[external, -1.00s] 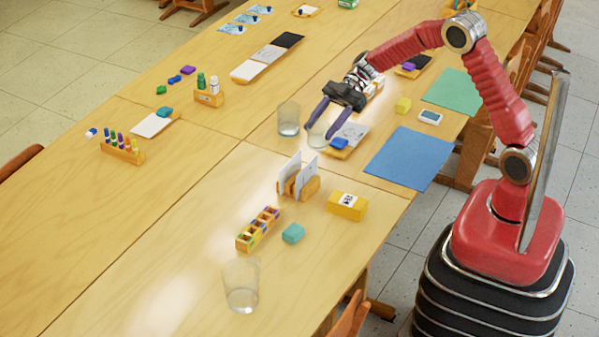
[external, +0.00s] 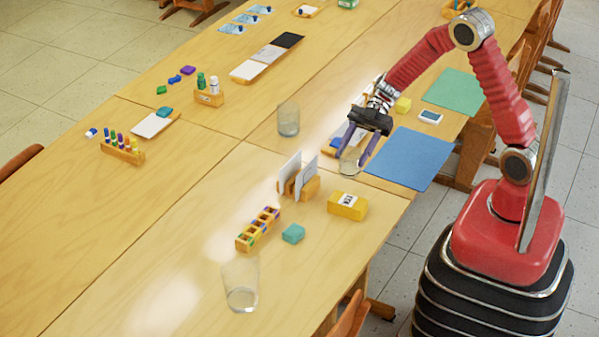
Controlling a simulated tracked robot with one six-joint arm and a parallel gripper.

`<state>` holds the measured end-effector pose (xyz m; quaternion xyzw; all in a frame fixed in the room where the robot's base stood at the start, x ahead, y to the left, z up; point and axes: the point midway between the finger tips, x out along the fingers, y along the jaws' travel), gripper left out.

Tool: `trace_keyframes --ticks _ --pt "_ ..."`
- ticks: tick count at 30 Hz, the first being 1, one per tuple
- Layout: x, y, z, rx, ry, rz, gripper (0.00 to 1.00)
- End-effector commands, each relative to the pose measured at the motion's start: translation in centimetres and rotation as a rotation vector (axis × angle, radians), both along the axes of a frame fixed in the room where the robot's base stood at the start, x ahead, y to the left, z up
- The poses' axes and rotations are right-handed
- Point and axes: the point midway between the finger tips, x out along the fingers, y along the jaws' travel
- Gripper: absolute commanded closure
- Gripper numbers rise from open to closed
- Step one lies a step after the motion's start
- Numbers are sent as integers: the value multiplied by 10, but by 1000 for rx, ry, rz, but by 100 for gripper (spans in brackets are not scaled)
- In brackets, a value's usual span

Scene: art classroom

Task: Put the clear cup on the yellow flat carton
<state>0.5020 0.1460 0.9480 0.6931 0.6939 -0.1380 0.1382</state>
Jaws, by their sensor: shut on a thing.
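My gripper (external: 352,164) is shut on a small clear cup (external: 350,161), which stands upright between its two purple fingers. The cup appears slightly above the table, but its exact height is hard to tell. The yellow flat carton (external: 347,206) lies on the near table with a white label on its top. The carton is below the cup in the picture, apart from it, and nothing rests on it.
A wooden holder with white cards (external: 300,184) stands just left of the carton. A blue sheet (external: 408,158) lies to the gripper's right. Clear glasses stand behind left (external: 288,119) and at the front (external: 240,287). A teal block (external: 293,233) lies front left of the carton.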

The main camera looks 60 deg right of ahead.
Motion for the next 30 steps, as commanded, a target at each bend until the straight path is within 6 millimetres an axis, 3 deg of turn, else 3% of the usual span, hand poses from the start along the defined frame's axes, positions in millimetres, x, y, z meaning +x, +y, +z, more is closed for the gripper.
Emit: trace_keyframes --ticks 13,30 --pt "0 0 -55 0 3 0 73" --pt "0 0 -72 1 3 -1 73"
